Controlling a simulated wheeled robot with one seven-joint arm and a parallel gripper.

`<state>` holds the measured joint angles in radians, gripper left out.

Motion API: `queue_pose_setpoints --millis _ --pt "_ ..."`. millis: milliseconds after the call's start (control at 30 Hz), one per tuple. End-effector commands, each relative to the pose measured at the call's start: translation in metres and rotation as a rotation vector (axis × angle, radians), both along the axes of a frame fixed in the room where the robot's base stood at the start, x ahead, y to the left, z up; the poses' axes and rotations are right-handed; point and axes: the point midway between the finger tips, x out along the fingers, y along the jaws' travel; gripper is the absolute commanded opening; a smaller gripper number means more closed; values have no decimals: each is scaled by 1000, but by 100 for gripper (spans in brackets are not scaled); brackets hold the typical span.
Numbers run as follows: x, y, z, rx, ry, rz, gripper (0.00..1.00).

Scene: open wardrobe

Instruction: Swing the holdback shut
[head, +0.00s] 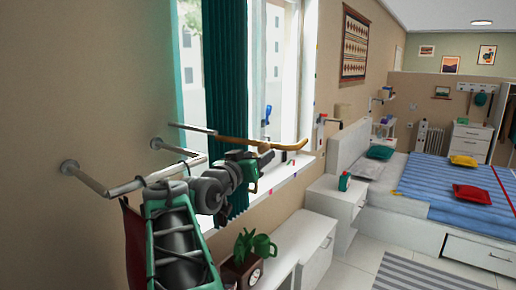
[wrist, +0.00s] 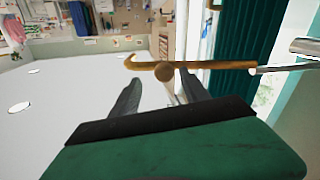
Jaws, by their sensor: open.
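The holdback is a wooden arm with a hooked end and a round knob (head: 264,147), carried on a metal rod beside the window. In the wrist view the wooden arm (wrist: 215,65) runs across the picture, with its hook at the left and its metal rod at the right. It stands out from the wall in front of the teal curtain (head: 226,70). My gripper (wrist: 160,92) is open, and the knob shows between and beyond its fingers. I cannot tell whether they touch it. In the head view my gripper (head: 262,168) is just below the wooden arm, partly hidden.
Metal bars (head: 95,183) on wall mounts stick out at the left, close to my arm. The window sill (head: 285,175) lies below. A low white cabinet (head: 300,240) with a plant and clock stands under it. The bed (head: 430,190) is to the right, with open floor in front.

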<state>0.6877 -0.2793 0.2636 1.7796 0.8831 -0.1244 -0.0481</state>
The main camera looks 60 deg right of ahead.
Motion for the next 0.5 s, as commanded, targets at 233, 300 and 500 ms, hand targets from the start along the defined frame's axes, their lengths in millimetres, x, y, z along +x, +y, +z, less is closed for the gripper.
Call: queue_pose_setpoints --millis 233,300,500 --pt "6 -45 3 3 1 10 54" --pt "6 -53 2 2 1 10 54" --pt "6 -59 0 1 -1 10 54"
